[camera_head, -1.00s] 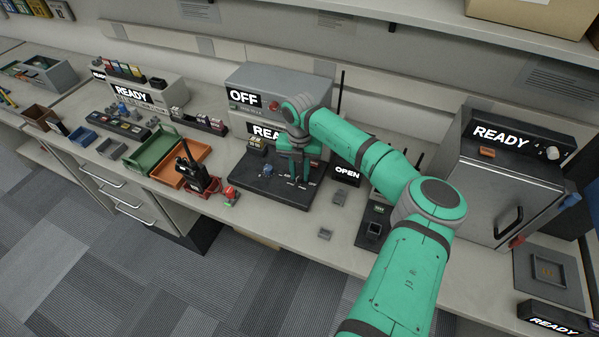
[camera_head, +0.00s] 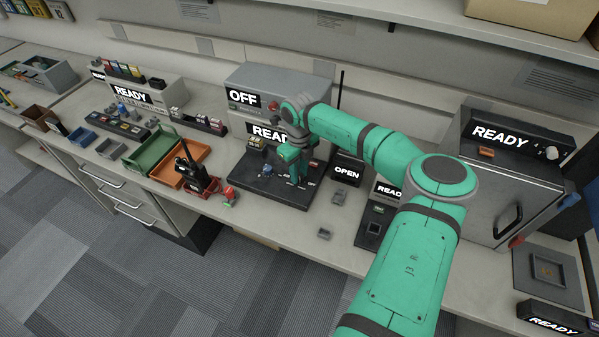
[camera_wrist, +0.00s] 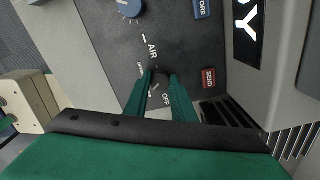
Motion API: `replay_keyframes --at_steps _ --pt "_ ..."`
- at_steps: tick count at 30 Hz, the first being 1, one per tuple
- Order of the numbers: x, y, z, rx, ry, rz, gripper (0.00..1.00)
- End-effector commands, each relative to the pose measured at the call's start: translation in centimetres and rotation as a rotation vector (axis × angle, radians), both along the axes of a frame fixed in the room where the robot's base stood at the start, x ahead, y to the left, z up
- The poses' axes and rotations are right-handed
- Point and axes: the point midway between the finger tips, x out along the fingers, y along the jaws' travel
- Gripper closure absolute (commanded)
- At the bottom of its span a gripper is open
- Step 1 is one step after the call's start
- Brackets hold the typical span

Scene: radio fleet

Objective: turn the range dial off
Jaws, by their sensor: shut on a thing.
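The dark range dial (camera_wrist: 162,74) sits on a black panel and is mostly hidden by my gripper's fingers. The label AIR is printed above it in the wrist view, and OFF is printed below it. My gripper (camera_wrist: 160,80) is shut on this dial, with one green finger on each side.
A blue knob (camera_wrist: 130,8) stands on the same panel, and it also shows in the head view (camera_head: 267,170). A red button (camera_wrist: 208,77) lies right of the fingers. The machine's upper display (camera_head: 243,98) reads OFF. A red stand with a radio (camera_head: 200,180) is to the left.

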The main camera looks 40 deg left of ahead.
Motion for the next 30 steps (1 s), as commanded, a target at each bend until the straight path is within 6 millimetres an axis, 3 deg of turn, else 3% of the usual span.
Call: replay_keyframes --at_steps 18,30 --pt "0.08 -0.13 0.07 -0.004 -0.002 0.58 0.99" --pt "0.08 -0.26 0.1 0.0 -0.001 0.873 0.99"
